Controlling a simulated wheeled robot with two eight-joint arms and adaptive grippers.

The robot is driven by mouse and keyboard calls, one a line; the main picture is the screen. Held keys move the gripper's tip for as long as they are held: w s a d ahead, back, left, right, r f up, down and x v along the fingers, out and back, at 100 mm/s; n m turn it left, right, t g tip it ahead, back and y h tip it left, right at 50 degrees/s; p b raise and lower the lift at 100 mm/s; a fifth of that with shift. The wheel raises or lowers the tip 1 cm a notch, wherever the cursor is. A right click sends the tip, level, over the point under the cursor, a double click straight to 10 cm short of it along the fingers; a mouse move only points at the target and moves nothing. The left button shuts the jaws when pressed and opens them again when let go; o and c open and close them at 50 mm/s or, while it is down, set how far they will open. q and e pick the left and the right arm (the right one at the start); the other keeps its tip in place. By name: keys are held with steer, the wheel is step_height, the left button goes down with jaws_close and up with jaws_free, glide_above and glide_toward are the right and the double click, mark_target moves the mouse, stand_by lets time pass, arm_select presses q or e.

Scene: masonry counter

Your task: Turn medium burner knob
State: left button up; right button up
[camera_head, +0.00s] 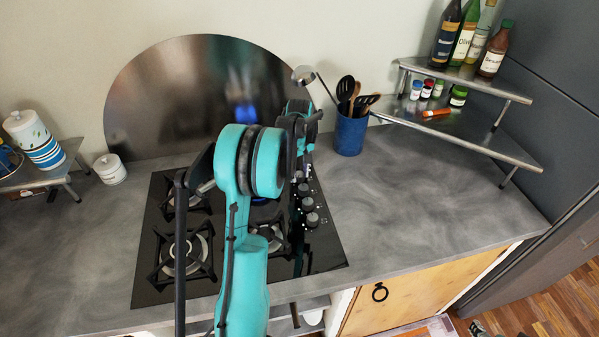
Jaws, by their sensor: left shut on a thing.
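The black cooktop (225,282) lies in the grey counter. Its burner knobs (307,204) stand in a row along its right side, and several show in front of my gripper. My left gripper (298,174) reaches over the far end of this row, pointing down. It is shut on a knob there, which my gripper and arm largely hide. I cannot tell from the view which burner that knob serves. My teal arm also covers the middle of the cooktop. My right gripper is not in view.
A blue utensil holder (351,134) stands behind and right of the knobs. A two-tier metal shelf (470,138) with bottles and jars fills the back right corner. A rounded metal backsplash (150,95) stands behind the cooktop. The counter right of the cooktop (410,215) is clear.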

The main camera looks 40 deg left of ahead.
arm_select(q)
steer(key=m, duration=1.5)
steer(key=shift+p, duration=0.35)
steer(key=m, duration=0.7)
steer(key=shift+m, duration=0.3)
steer(key=m, duration=0.4)
steer(key=shift+m, duration=2.1)
